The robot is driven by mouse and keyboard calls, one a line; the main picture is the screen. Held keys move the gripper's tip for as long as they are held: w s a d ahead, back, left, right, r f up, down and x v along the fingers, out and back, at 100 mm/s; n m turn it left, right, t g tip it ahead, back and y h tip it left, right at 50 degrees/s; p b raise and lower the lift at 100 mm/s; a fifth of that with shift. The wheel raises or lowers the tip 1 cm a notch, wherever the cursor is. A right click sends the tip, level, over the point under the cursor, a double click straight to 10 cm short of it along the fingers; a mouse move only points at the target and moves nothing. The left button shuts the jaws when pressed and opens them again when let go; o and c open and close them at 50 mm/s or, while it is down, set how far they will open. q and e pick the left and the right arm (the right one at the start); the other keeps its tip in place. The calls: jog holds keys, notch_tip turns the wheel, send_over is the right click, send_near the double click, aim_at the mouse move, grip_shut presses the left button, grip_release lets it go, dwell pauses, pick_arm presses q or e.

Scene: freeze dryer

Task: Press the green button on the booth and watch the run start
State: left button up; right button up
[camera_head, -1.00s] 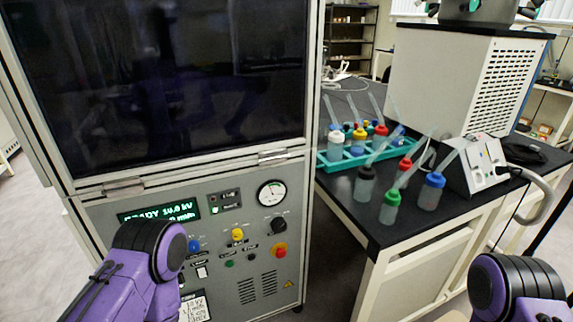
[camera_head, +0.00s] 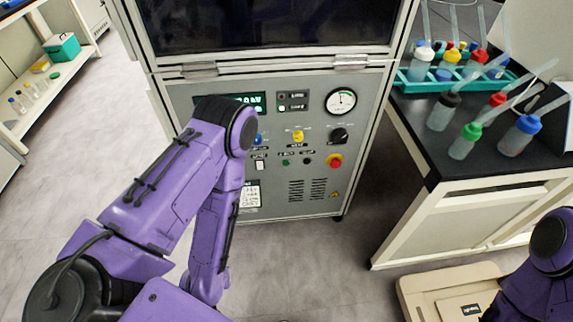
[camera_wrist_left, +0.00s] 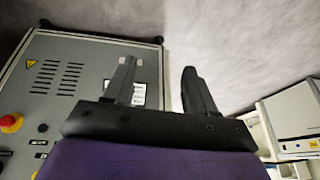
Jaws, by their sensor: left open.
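The booth (camera_head: 365,125) is a grey cabinet with a dark window above a control panel. The small green button (camera_head: 285,162) sits low on the panel, left of a black button (camera_head: 306,161) and the red-and-yellow emergency stop (camera_head: 334,160). My left arm covers part of the panel's left side and the display (camera_head: 257,101). In the left wrist view my left gripper (camera_wrist_left: 160,70) is open and empty, its fingers in front of the panel's white label (camera_wrist_left: 138,96). I cannot make out the green button there. My right gripper is out of the head view.
A black-topped bench (camera_head: 420,150) on the right holds several bottles and a teal rack (camera_head: 410,88). A beige cart-like object (camera_head: 430,284) lies low at the right. Shelves (camera_head: 75,72) stand at the left. Open floor surrounds the booth's front.

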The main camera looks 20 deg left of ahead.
pick_arm(q)
grip_shut()
dwell(1.4)
